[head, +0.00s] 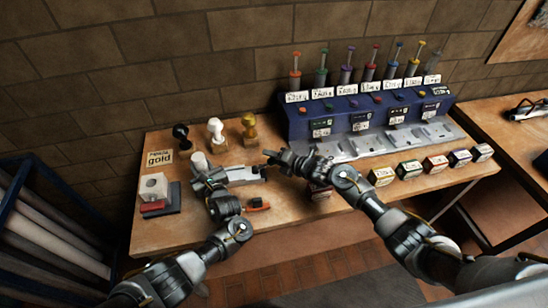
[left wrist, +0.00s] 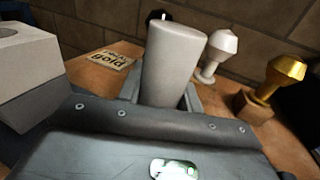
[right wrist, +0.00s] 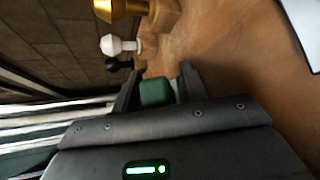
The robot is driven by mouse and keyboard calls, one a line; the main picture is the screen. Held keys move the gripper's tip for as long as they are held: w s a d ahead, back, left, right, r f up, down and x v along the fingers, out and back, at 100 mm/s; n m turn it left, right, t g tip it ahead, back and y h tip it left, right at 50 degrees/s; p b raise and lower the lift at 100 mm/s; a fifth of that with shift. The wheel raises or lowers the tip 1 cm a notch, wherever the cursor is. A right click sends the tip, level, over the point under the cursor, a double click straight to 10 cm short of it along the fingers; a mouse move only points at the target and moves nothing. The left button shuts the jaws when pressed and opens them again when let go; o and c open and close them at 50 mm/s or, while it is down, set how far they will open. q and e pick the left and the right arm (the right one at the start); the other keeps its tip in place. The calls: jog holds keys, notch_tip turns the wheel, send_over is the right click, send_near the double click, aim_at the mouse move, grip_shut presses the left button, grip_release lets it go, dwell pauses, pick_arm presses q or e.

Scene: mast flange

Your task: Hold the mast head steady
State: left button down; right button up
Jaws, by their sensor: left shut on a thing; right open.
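My left gripper (head: 203,172) is shut on a pale grey cylinder (left wrist: 172,62), which stands up between its fingers in the left wrist view. In the head view the cylinder (head: 199,161) shows as a small white top above the bench's left part. My right gripper (head: 268,156) is open, to the right of the left one, over the bench. In the right wrist view a dark green piece (right wrist: 156,92) with a white part beside it shows between the fingers (right wrist: 160,90). I cannot tell if they touch it. I recognise no mast head in these views.
The wooden bench (head: 290,215) carries black (head: 181,133), white (head: 216,130) and gold (head: 249,125) stamps, a pale block (head: 152,187) and a "gold" sign (head: 159,159). A blue rack (head: 365,118) with several plungers stands behind. Small labelled boxes (head: 409,168) line the front right.

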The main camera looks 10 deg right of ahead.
jog(key=shift+c, duration=0.4)
grip_shut()
jog(key=shift+a+r+n+g+h, duration=0.3)
jog(key=shift+a+r+n+h, duration=0.35)
jog(key=shift+r+n+h, duration=0.35)
jog(key=a+n+h, duration=0.1)
jog(key=a+r+h, duration=0.1)
jog(key=h, duration=0.1)
jog(key=a+n+h, duration=0.1)
jog(key=a+h, duration=0.1)
jog(key=shift+s+a+r+n, duration=0.1)
jog(key=shift+s+r+n, duration=0.05)
jog(key=shift+r+n, duration=0.2)
jog(key=shift+s+a+n+h, duration=0.1)
jog(key=shift+a+n+h, duration=0.25)
jog(key=shift+a+h, duration=0.6)
jog(key=shift+d, duration=0.2)
